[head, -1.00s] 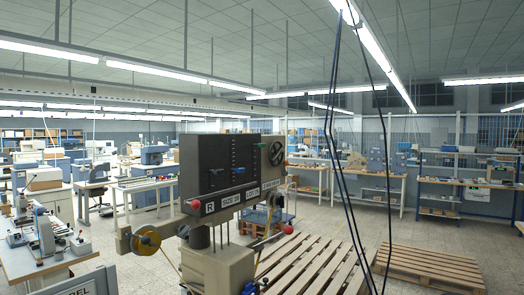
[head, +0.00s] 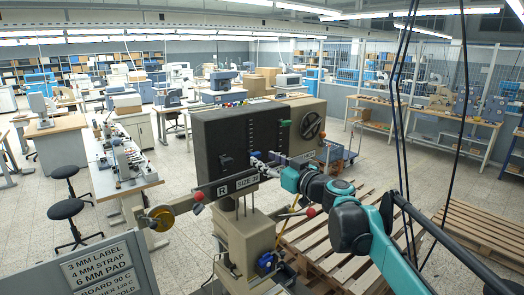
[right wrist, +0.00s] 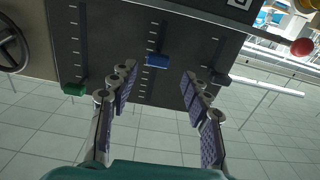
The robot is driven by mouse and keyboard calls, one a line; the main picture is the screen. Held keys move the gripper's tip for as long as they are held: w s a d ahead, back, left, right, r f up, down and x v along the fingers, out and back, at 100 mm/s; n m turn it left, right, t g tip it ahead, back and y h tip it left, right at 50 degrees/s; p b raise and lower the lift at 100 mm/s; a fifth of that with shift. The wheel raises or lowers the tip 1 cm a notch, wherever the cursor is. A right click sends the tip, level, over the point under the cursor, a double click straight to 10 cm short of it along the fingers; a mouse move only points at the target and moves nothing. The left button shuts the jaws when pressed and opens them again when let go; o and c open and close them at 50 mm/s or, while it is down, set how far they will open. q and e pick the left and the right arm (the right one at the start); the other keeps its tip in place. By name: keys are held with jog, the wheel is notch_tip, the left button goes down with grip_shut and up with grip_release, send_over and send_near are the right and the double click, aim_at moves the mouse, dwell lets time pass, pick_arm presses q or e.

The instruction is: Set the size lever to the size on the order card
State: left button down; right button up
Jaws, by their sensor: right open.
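The foil-stamping machine has a dark panel (head: 215,135) with vertical scales and three levers. The green lever (head: 284,122) is highest in the head view; a dark lever (head: 226,160) sits low at left. The blue lever (head: 256,154) is between them, partly covered by my right gripper (head: 268,166). In the right wrist view, the open fingers of the right gripper (right wrist: 156,90) straddle the blue lever (right wrist: 157,60), apart from it on both sides. A label strip (head: 240,185) below the panel reads R and SIZE, with a number that looks like 24. My left gripper is out of view.
A sign (head: 100,265) at lower left lists millimetre sizes and temperatures. A red-knobbed handle (head: 198,196) and a yellow foil roll (head: 160,217) are at the machine's left. Black cables (head: 400,110) hang at the right. Wooden pallets (head: 480,232) lie on the floor behind.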

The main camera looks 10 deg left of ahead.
aim_at(257, 155)
jog(key=x, duration=0.4)
jog(key=shift+w+d+f+p, duration=0.1)
jog(key=shift+w+d+p, duration=0.15)
jog(key=shift+p, duration=0.1)
jog(key=shift+w+a, duration=0.15)
jog(key=shift+a, duration=0.1)
jog(key=shift+a, duration=0.1)
